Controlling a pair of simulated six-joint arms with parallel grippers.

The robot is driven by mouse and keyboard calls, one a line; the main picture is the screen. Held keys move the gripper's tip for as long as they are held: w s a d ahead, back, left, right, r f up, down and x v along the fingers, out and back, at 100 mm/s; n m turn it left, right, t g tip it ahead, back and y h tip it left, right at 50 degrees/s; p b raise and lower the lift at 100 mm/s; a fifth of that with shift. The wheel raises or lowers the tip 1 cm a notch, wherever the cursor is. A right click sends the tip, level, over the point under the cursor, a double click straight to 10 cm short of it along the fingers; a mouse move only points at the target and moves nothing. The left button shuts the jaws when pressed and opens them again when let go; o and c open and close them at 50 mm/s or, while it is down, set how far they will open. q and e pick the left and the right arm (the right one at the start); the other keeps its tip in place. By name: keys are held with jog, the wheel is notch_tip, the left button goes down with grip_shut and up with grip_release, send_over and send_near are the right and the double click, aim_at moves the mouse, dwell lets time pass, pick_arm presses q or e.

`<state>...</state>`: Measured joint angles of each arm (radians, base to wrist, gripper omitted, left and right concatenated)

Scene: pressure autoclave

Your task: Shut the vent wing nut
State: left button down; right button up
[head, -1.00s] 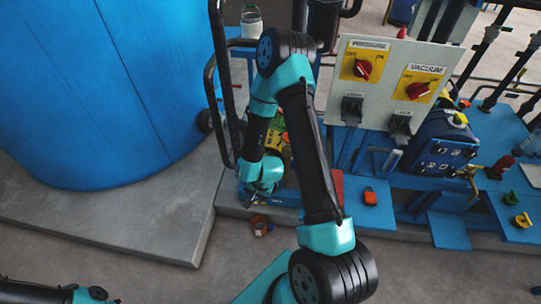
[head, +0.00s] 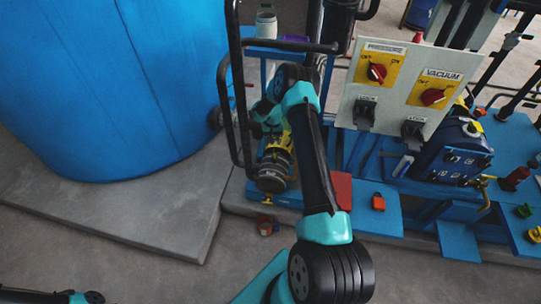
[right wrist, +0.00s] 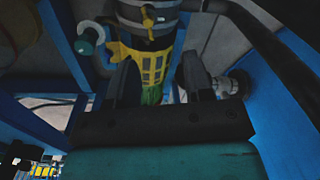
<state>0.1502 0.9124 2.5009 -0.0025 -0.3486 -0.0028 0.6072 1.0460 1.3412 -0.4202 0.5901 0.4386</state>
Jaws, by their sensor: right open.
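I cannot pick out the vent wing nut for certain. Small green (head: 524,210) and yellow (head: 534,235) knobs sit on the blue plate at the far right in the head view. My right gripper (right wrist: 160,78) is open in the right wrist view, with nothing between its two dark fingers. Beyond them are a yellow slotted guard (right wrist: 150,66) and a grey banded cylinder (right wrist: 145,15).
A large blue tank (head: 100,90) fills the left. A black tubular railing (head: 232,80) stands close to my right arm. The panel (head: 400,85) with red pressure and vacuum knobs is to the right. A yellow-and-black cylindrical part (head: 275,167) lies below my right wrist. Open floor is in front.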

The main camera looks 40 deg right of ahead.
aim_at(274, 156)
jog(key=d, duration=0.3)
jog(key=shift+w+r, duration=0.3)
jog(key=shift+r, duration=0.05)
notch_tip(274, 156, down, 17)
jog(key=shift+f, duration=0.15)
dwell(0.6)
jog(key=shift+c, duration=0.4)
grip_shut()
